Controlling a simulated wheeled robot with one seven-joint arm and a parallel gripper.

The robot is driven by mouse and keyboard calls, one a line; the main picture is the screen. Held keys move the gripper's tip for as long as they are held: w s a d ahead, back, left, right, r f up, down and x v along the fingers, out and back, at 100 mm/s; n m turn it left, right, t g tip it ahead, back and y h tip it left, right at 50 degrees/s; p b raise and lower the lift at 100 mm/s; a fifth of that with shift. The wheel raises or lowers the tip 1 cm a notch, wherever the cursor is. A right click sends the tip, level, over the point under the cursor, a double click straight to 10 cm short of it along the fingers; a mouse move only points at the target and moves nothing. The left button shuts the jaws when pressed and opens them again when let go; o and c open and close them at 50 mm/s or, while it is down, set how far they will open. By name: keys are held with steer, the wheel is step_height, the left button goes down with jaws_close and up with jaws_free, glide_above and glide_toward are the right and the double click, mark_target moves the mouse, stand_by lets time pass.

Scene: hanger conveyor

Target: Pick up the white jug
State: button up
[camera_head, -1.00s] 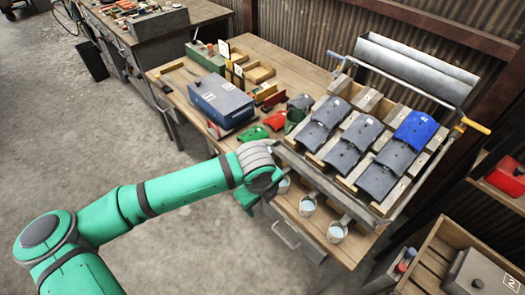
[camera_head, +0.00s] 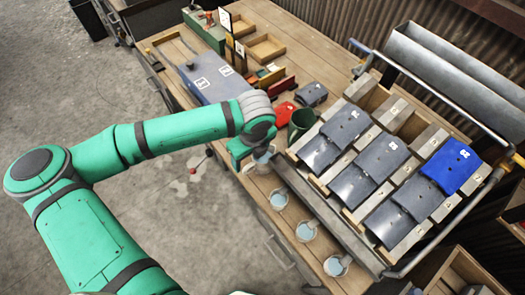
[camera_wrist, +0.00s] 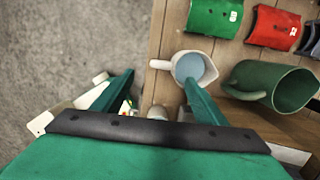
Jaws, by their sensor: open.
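In the wrist view, the white jug (camera_wrist: 193,66) stands upright near the edge of the wooden bench (camera_wrist: 171,22). It holds bluish liquid, and its handle points left. My gripper (camera_wrist: 160,78) is open, with its fingers apart and nothing held between them. The right fingertip overlaps the jug's lower rim in this view, and the handle lies ahead of the gap between the fingers. I cannot tell whether they touch. In the head view, my gripper (camera_head: 243,155) is at the bench's front edge, and a white jug (camera_head: 264,157) shows partly beside and below it.
Other liquid-filled jugs (camera_head: 306,231) line the bench front. A rack of grey plates and one blue plate (camera_head: 452,163) stands to the right. Red (camera_head: 283,113) and green (camera_wrist: 213,17) curved pieces lie behind.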

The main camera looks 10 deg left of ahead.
mark_target(250, 165)
steer(key=f, duration=0.5)
steer(key=shift+w+a+f, duration=0.35)
steer(key=shift+w+a, duration=0.05)
steer(key=f, duration=0.5)
steer(key=shift+w+a, duration=0.15)
steer(key=shift+w, duration=0.2)
steer(key=shift+r, duration=0.1)
steer(key=c, duration=1.5)
